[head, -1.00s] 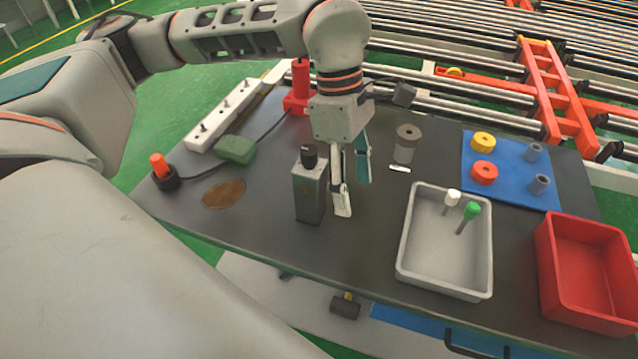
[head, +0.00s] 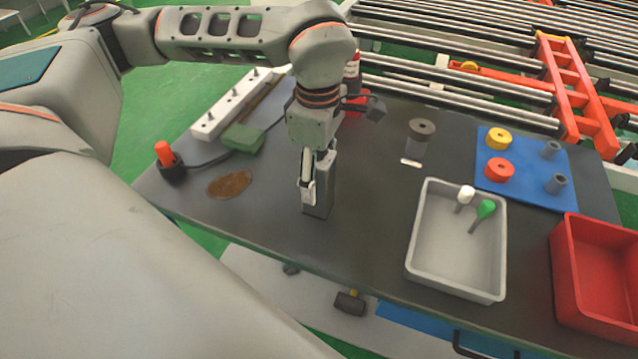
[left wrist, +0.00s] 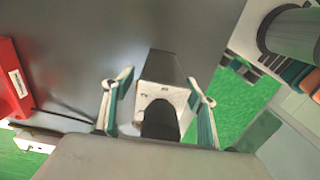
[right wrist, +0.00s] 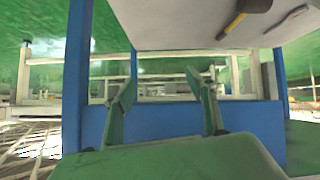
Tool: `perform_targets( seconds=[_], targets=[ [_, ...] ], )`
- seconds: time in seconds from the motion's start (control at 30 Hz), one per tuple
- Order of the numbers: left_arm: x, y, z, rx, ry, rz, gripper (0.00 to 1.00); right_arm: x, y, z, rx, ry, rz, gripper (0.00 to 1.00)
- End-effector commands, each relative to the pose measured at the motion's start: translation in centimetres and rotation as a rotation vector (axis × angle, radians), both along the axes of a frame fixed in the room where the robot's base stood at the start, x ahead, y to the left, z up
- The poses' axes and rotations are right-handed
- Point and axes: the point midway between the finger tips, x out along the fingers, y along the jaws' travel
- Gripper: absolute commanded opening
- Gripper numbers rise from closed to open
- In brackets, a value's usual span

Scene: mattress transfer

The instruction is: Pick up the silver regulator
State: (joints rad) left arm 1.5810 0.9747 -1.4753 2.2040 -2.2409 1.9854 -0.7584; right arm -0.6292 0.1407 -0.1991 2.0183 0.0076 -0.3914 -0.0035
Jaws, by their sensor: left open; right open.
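The silver regulator (head: 322,190) is a grey box standing upright on the dark table, partly hidden behind my left gripper in the head view. In the left wrist view the regulator (left wrist: 162,82) shows its pale face and dark knob between the two fingers. My left gripper (head: 311,184) is open, pointing down around the regulator, one finger on each side; in the left wrist view the gripper (left wrist: 158,92) shows gaps beside the box. My right gripper (right wrist: 163,90) is open and empty below table level, seen only in the right wrist view.
A grey tray (head: 425,255) with a white and a green item and a red bin (head: 565,280) stand to the right. A blue mat (head: 520,189) holds rings and cylinders. A green block (head: 243,139) and power strip (head: 230,105) lie left. A hammer (head: 350,303) lies below.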

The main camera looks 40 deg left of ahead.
Motion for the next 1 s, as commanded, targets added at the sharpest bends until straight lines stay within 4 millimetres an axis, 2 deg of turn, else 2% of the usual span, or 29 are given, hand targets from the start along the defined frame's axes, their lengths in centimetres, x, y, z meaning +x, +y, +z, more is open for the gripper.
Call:
perform_targets(
  seconds=[0.1,0.3,0.5,0.53,0.83,1.0],
  targets=[
    [0.0,0.0,-1.2,0.000,0.001,0.000,0.57,0.0,0.0,-0.2,-0.002,-0.001,0.000,0.56],
    [0.0,0.0,-1.1,-0.001,-0.001,0.000,0.57,0.1,-0.1,-0.1,-0.002,-0.002,0.000,0.56],
    [0.0,0.0,-1.1,-0.001,-0.001,0.000,0.05,0.1,-0.1,-0.1,-0.002,-0.002,0.000,0.56],
    [0.0,0.0,-1.1,-0.001,-0.001,0.000,0.00,0.1,-0.1,-0.1,-0.002,-0.002,0.000,0.56],
    [0.1,-0.1,-0.8,-0.002,-0.005,-0.001,0.00,0.1,-0.1,0.0,-0.001,-0.003,-0.001,0.56],
    [0.2,-0.1,0.9,-0.002,-0.009,-0.001,0.00,0.3,0.0,0.4,0.000,-0.007,-0.001,0.56]
  ],
)
